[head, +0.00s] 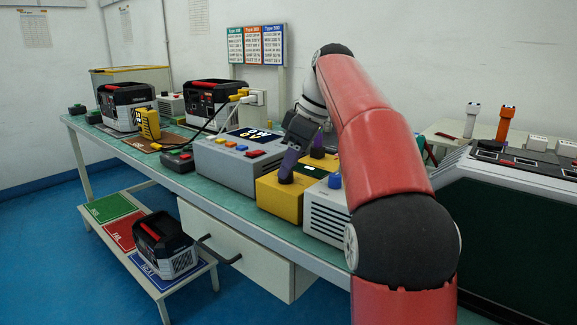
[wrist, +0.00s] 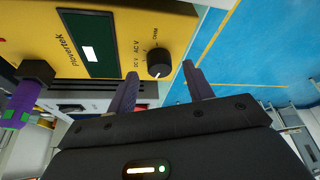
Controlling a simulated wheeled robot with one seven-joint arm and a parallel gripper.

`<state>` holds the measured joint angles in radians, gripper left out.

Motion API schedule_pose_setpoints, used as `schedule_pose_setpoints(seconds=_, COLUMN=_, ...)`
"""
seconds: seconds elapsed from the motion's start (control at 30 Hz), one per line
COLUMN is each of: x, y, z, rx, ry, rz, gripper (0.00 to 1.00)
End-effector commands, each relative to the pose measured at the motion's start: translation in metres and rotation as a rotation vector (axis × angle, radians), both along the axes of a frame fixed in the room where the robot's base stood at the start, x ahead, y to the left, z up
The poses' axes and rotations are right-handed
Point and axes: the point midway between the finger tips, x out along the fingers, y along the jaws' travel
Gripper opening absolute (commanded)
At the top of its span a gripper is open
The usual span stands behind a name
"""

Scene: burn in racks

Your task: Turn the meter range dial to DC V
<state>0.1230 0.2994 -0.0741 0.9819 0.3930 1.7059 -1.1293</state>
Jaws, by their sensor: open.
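The yellow meter (head: 268,198) stands on the bench, and in the wrist view its yellow face (wrist: 115,12) fills the upper left with a dark display (wrist: 90,40). Its black round range dial (wrist: 158,63) sits beside the labels DC V, AC V and OHM. A small pale mark shows on the dial's lower edge; which label it indicates I cannot tell. My gripper (wrist: 161,72) is open, with its purple fingers on either side of the dial in the picture. Whether they touch it is unclear. In the head view the dial cannot be made out behind my arm.
A purple piece with a black block (wrist: 37,70) is at the meter's other end. A grey box (head: 240,165) with coloured buttons stands left of the meter, and a grey vented unit (head: 325,215) with a blue knob stands right. Blue floor (wrist: 255,45) lies beyond the bench edge.

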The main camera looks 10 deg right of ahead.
Motion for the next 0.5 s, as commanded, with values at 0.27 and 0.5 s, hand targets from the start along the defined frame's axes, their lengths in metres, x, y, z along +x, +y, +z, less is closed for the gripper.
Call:
schedule_pose_setpoints(seconds=0.27, x=0.003, y=0.005, z=-0.015, rx=-0.002, ry=-0.001, rz=0.001, gripper=0.52)
schedule_pose_setpoints(seconds=0.5, x=0.003, y=0.005, z=-0.015, rx=-0.001, ry=0.0, rz=0.0, gripper=0.46)
